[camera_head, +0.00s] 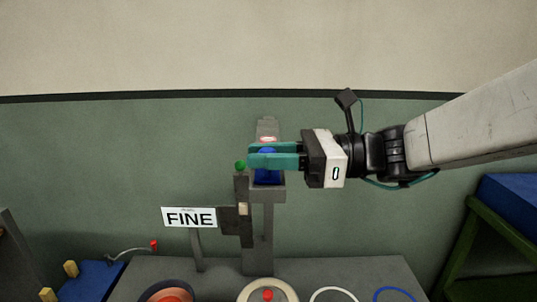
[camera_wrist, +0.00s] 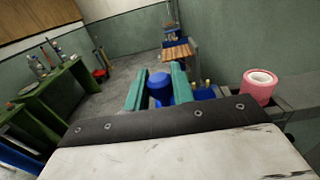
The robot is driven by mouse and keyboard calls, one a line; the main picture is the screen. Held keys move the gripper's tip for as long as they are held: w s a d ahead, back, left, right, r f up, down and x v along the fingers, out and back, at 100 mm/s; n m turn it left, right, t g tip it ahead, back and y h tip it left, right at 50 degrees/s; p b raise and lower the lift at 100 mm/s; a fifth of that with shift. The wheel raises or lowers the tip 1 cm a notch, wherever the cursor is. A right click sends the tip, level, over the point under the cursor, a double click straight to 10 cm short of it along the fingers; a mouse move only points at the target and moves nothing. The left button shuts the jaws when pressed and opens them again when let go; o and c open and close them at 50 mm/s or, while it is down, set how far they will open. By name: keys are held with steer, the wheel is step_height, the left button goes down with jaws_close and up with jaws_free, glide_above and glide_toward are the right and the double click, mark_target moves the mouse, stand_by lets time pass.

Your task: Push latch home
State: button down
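My gripper (camera_head: 260,154) reaches in from the right in the head view, its two teal fingers level and apart. A blue piece (camera_head: 267,178) sits in the grey bracket (camera_head: 280,193) on a post, just under and between the fingers. In the wrist view a blue rounded piece (camera_wrist: 160,88) shows between the fingers (camera_wrist: 159,84); I cannot tell whether they press on it. A green knob (camera_head: 240,166) tops a dark upright bar (camera_head: 243,210) left of the bracket, close to the fingertips. No part is clearly recognisable as the latch.
A sign reading FINE (camera_head: 189,217) stands left of the post. A pink roll (camera_wrist: 260,84) sits at the right in the wrist view. A grey bench (camera_head: 340,270) holds rings below. A blue-topped green stand (camera_head: 505,205) is at the right.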

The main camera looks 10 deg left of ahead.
steer(key=shift+w+a+r, duration=0.1)
steer(key=shift+w+a, duration=0.1)
steer(key=shift+w, duration=0.65)
steer(key=shift+w+a, duration=0.15)
steer(key=shift+w, duration=0.65)
steer(key=c, duration=1.2)
jaws_free()
steer(key=shift+w, duration=0.1)
steer(key=v, duration=0.7)
steer(key=shift+d, duration=0.4)
steer(key=shift+w, duration=0.1)
